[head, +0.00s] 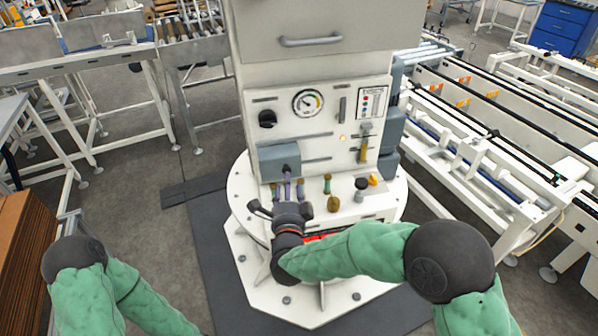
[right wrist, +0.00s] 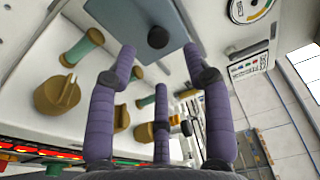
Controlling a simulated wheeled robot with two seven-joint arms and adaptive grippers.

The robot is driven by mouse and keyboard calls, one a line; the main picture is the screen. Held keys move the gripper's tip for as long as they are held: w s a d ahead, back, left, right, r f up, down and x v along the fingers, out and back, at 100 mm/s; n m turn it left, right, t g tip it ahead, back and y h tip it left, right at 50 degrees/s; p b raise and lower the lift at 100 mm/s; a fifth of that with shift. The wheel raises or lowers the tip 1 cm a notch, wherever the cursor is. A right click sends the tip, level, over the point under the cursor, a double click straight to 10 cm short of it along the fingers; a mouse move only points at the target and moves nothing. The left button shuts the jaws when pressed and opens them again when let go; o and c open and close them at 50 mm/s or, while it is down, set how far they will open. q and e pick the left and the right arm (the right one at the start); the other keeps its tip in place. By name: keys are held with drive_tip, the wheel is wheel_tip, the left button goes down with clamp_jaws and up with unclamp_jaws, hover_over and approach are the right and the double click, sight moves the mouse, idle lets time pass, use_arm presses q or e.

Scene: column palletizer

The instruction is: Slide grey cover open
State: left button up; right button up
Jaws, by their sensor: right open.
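The grey cover (head: 268,161) is a flat blue-grey plate on the left of the machine's white front panel, with a dark round knob (head: 286,168) low on it. My right gripper (head: 287,183) is just below the knob, with its purple fingers pointing up at it. In the right wrist view the cover (right wrist: 135,14) fills the top middle. The knob (right wrist: 157,37) sits between and beyond the open fingertips (right wrist: 160,53), with nothing held; whether any finger touches the cover is unclear. My left gripper is out of the picture.
A gauge (head: 308,102), a black knob (head: 267,119) and a yellow-handled lever (head: 363,150) are on the panel. Green-and-brass controls (head: 333,203) stand on the ledge close to my right gripper. A white conveyor (head: 470,160) lies to the right.

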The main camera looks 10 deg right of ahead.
sight(281, 164)
drive_tip(key=w, duration=0.5)
drive_tip(key=shift+w+d+b, duration=0.3)
drive_tip(key=shift+w, duration=0.1)
